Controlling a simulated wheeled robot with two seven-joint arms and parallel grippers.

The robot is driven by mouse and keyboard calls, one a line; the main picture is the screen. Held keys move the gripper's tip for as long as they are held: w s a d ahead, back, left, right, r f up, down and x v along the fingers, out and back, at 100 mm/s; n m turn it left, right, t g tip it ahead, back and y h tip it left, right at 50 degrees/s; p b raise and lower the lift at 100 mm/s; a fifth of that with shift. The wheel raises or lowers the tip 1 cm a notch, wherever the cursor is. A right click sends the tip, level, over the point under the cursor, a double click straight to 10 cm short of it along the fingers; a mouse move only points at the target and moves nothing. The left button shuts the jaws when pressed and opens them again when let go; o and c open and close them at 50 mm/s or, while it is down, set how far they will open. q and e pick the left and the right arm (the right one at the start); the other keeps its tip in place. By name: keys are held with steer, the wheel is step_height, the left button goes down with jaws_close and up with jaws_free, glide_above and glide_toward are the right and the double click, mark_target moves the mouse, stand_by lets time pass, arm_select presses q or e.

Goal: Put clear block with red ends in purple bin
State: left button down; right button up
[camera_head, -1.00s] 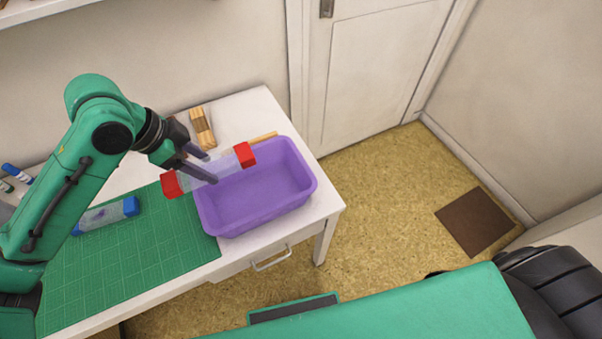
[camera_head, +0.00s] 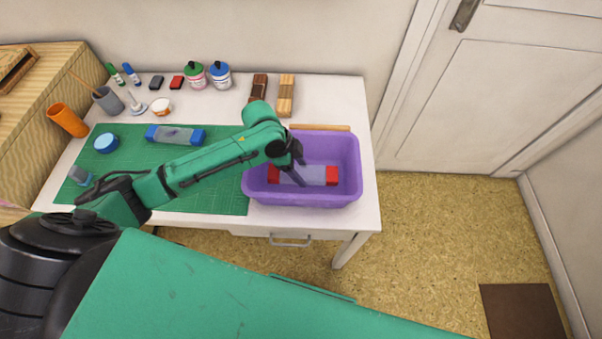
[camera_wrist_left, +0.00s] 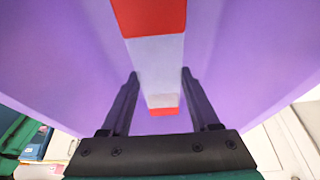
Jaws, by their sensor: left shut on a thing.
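The clear block with red ends (camera_head: 314,174) lies lengthwise, left to right, inside the purple bin (camera_head: 305,198), low between its walls. My left gripper (camera_head: 298,179) reaches down into the bin and is shut on the block's clear middle. In the left wrist view the block (camera_wrist_left: 155,55) runs between my two fingers (camera_wrist_left: 158,76), with a red end at top and another beyond the fingers. Purple bin walls (camera_wrist_left: 55,60) fill both sides there. Whether the block touches the bin floor is hard to tell. My right gripper is out of view.
The bin stands at the right end of the white table (camera_head: 350,100). A clear block with blue ends (camera_head: 175,135) lies on the green mat (camera_head: 120,160). Wooden blocks (camera_head: 286,94), ink bottles (camera_head: 219,75), and an orange cup (camera_head: 67,119) stand toward the back and left.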

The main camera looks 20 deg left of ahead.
arm_select(q)
step_height(320, 180, down, 2)
steer(key=shift+f, duration=0.15)
steer(key=shift+c, duration=1.8)
jaws_free()
steer(key=shift+f, duration=0.1)
steer(key=shift+o, duration=1.2)
